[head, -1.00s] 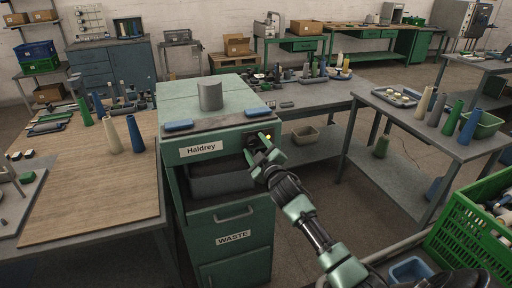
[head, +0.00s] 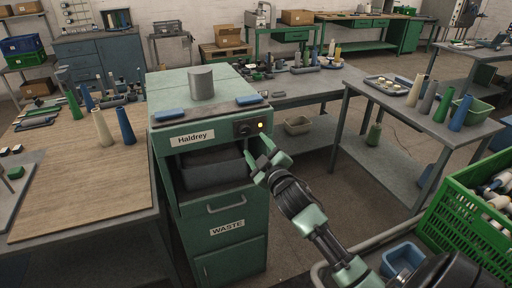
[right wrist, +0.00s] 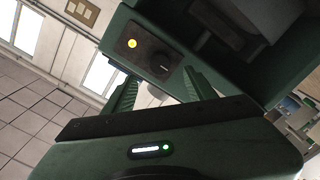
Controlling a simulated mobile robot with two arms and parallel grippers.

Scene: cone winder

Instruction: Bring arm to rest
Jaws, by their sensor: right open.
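My right gripper (head: 266,160) is open and empty in front of the green Haldrey machine (head: 208,222), just below its control panel. In the right wrist view its two fingers (right wrist: 160,92) stand apart, with the panel's black knob (right wrist: 162,66) beyond and between them. The knob also shows in the head view (head: 243,129), with a lit yellow lamp (head: 261,125) beside it. The fingers look clear of the knob. My left gripper is not in view.
A wooden-topped table (head: 80,190) with cones stands left of the machine. A grey table (head: 430,125) with cones and a tray is at the right. A green crate (head: 460,225) of cones and a blue bin (head: 402,258) are at the lower right. Floor shows between.

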